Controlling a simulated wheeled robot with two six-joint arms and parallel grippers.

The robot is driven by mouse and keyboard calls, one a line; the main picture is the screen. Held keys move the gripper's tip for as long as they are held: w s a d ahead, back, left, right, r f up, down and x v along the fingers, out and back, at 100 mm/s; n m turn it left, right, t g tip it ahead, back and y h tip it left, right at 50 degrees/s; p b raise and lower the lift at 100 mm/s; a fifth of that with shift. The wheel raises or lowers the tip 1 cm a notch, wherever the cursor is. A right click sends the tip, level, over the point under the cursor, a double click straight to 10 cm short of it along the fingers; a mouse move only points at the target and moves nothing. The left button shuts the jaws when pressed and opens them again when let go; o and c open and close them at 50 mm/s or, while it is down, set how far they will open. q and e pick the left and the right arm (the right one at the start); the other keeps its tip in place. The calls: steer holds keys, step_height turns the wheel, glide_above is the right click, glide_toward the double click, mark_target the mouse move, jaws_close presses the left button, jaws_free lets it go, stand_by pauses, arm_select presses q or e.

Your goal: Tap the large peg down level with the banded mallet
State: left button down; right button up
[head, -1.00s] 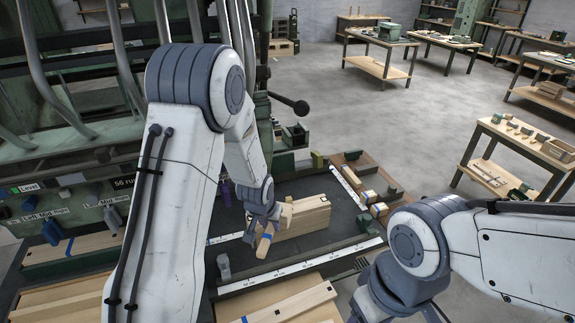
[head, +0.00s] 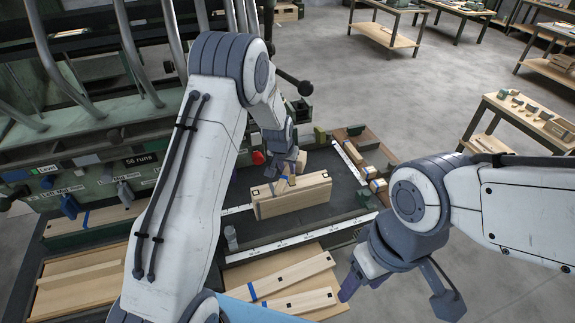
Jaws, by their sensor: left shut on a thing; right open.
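My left gripper (head: 286,163) reaches down at the wooden crate block (head: 292,203) on the dark bench top. It is shut on a small wooden piece, seemingly the banded mallet (head: 300,162), mostly hidden by the fingers; no band can be made out on it. A short pale wooden piece (head: 281,187) stands at the block's top, just below the gripper. I cannot tell whether this is the large peg or whether the mallet touches it. My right gripper (head: 398,292) is open and empty at the lower right, its fingers wide apart.
Boards with blue bands (head: 295,288) lie at the bench front. A wooden tray (head: 365,150) with small blocks stands at the right. White rulers (head: 300,238) edge the dark work area.

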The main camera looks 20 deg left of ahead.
stand_by(0.3)
arm_select(q)
steer(key=shift+r+p, duration=0.55)
steer(key=shift+r, duration=0.25)
steer(key=shift+s, duration=0.1)
steer(key=shift+f, duration=0.15)
step_height(320, 180, down, 5)
steer(key=b, duration=0.4)
step_height(320, 180, up, 5)
steer(key=p, duration=0.2)
steer(key=shift+f+p, duration=0.2)
steer(key=shift+p, duration=0.2)
steer(key=shift+f, duration=0.15)
